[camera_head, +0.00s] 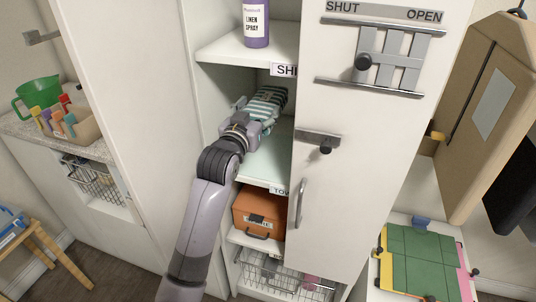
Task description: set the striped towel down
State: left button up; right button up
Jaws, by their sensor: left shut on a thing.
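The striped towel (268,101), green and white, is inside the open left part of the white cabinet, between two shelves. My left gripper (250,118) is shut on its near end. The towel extends from the gripper toward the back right, above the pale green shelf (268,158). Whether the towel touches that shelf cannot be told. A label on this shelf's front edge, partly readable as "TOW", shows below. My right gripper is not in view.
A white door (365,170) with a knob and handle covers the cabinet's right side. A purple linen spray bottle (256,22) stands on the shelf above. An orange box (259,211) and a wire basket (283,278) sit below. A counter with bins is at left.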

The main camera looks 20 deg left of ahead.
pick_arm(q)
notch_tip(320, 180, down, 14)
jog(key=shift+r+b, duration=0.25)
jog(key=shift+b, duration=0.15)
jog(key=shift+f, duration=0.1)
jog(key=o, duration=1.2)
jog(key=s, duration=1.2)
jog(key=shift+a, duration=0.2)
